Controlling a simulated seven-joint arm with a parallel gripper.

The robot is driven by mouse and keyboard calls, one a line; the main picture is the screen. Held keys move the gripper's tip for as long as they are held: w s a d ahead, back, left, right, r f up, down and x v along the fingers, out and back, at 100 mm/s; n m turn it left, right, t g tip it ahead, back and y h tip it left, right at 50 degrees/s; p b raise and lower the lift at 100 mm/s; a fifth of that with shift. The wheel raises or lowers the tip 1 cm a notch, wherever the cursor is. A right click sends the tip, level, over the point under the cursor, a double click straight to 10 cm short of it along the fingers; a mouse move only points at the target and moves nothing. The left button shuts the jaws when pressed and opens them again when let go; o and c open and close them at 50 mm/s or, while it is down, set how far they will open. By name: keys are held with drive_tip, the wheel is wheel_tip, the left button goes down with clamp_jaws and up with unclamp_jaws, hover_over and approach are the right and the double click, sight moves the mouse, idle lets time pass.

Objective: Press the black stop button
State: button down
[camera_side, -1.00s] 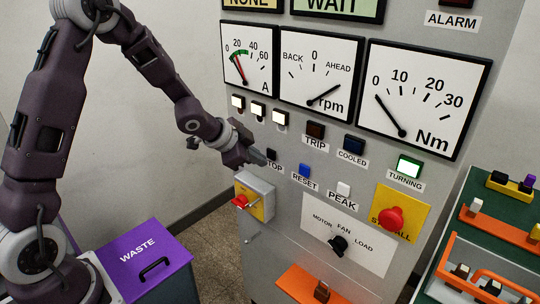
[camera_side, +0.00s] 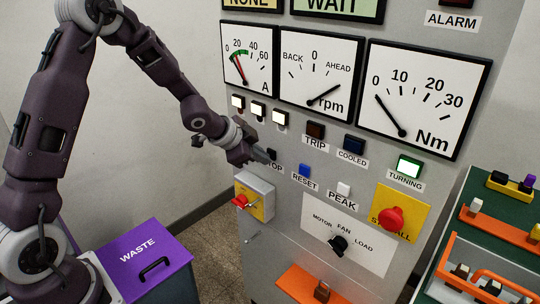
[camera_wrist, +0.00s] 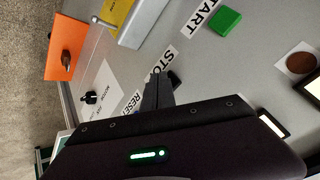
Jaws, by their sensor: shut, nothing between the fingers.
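The black stop button (camera_side: 272,153) sits on the grey panel above its partly hidden STOP label (camera_side: 275,168). My gripper (camera_side: 266,158) is shut and empty, with its fingertips right beside the button in the side view. In the wrist view my shut fingers (camera_wrist: 157,78) point at the panel, and the black button (camera_wrist: 175,80) shows just to their right, partly hidden by them. I cannot tell whether the fingertips touch it.
The blue RESET button (camera_side: 305,171) and white PEAK button (camera_side: 343,189) lie to the right. A box with a red switch (camera_side: 241,201) juts out below. The wrist view shows a green START button (camera_wrist: 225,20). A red STALL knob (camera_side: 391,218) is further right.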

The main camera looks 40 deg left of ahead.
drive_tip(key=shift+w, duration=0.2)
idle(0.4)
drive_tip(key=shift+s, duration=0.85)
drive_tip(key=shift+s, duration=2.5)
